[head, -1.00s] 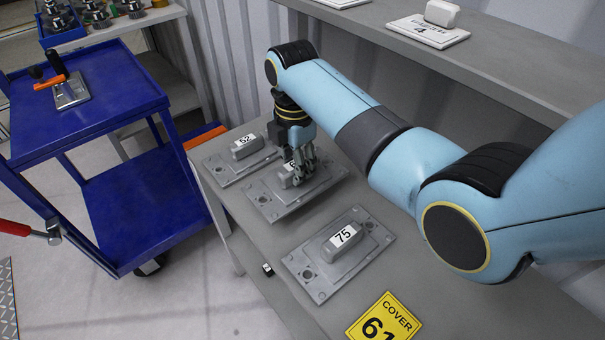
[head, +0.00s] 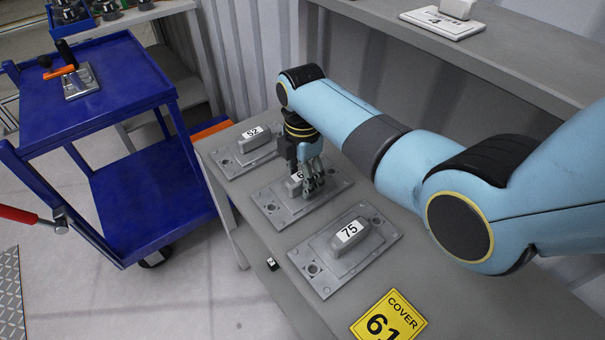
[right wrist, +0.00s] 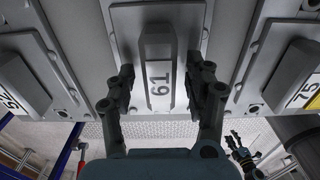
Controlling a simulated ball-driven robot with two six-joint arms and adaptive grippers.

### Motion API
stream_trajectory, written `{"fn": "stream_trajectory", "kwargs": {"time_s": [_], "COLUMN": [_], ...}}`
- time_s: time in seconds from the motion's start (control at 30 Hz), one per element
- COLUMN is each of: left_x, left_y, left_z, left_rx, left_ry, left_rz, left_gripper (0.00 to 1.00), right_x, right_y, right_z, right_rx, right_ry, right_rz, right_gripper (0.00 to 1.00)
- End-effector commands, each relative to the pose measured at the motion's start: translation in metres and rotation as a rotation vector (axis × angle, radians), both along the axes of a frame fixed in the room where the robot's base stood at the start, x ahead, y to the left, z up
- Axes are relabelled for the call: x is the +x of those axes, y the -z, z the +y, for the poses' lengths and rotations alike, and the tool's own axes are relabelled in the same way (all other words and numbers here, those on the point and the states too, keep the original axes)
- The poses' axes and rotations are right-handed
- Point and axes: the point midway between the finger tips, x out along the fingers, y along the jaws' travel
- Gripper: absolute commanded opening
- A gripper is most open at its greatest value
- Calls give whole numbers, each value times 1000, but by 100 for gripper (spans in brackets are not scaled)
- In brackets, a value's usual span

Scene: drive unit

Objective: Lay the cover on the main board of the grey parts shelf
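The grey cover, marked 61 (head: 272,208), is a flat plate with a raised grip. It appears to rest on the grey parts shelf's main board (head: 262,300), between two similar plates. My right gripper (head: 313,192) points down over it and partly hides its grip and number. In the right wrist view the raised grip (right wrist: 159,75) is between the fingers (right wrist: 162,85), with a visible gap on each side. A small dark shape at lower right in that view may be my left gripper (right wrist: 242,152); its opening is unclear.
Grey plate 52 (head: 237,161) lies beyond the cover and plate 75 (head: 321,276) on the near side. A yellow COVER 61 sign (head: 392,318) is nearer. An upper shelf (head: 530,72) overhangs behind my right arm. A blue cart (head: 110,85) stands left.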

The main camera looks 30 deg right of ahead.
Motion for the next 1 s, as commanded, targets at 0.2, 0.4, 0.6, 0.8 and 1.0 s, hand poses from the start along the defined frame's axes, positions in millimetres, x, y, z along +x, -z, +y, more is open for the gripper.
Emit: {"fn": "stream_trajectory", "kwargs": {"time_s": [0.2, 0.4, 0.6, 0.8, 1.0], "left_x": [0, 0, 1, 1, 1], "left_y": [0, -5, -12, -14, -15], "left_z": [1, 1, 2, 2, 2], "left_rx": [1, 2, 2, 2, 2], "left_ry": [1, 1, 1, 1, 1], "left_rz": [0, -1, -2, -2, -3], "left_gripper": [40, 40, 40, 40, 40], "right_x": [0, 1, 1, 1, 0], "right_y": [0, -17, -62, -102, -121], "right_z": [0, 0, 0, 0, 0], "right_rx": [0, -1, 0, 1, 0], "right_ry": [0, 0, 0, 0, 0], "right_rz": [0, -3, -5, -4, -1], "right_gripper": [54, 54, 54, 54, 54]}}
